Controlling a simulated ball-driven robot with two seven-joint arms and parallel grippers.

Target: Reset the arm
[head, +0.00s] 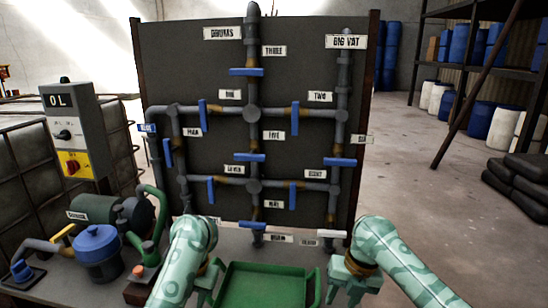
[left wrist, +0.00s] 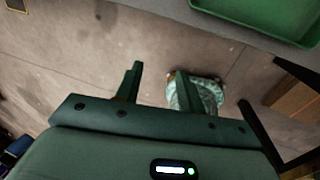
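My two arms, pale green with a darker pattern, reach in at the bottom of the head view. My left gripper (head: 207,291) is beside the left edge of the green tray (head: 262,270). In the left wrist view its two fingers (left wrist: 157,85) stand apart with nothing held between them, above the floor. My right gripper (head: 344,295) is just right of the tray, its fingers pointing down and apart, with nothing seen in them. The tray looks empty, and its near part is cut off by the frame.
A dark panel (head: 215,60) with grey pipes, blue valve handles and labels stands behind the bench. A blue lidded pot (head: 97,248), a green pump (head: 95,208) and a grey switch box (head: 75,130) are at left. Black sacks (head: 520,185) lie on the floor at right.

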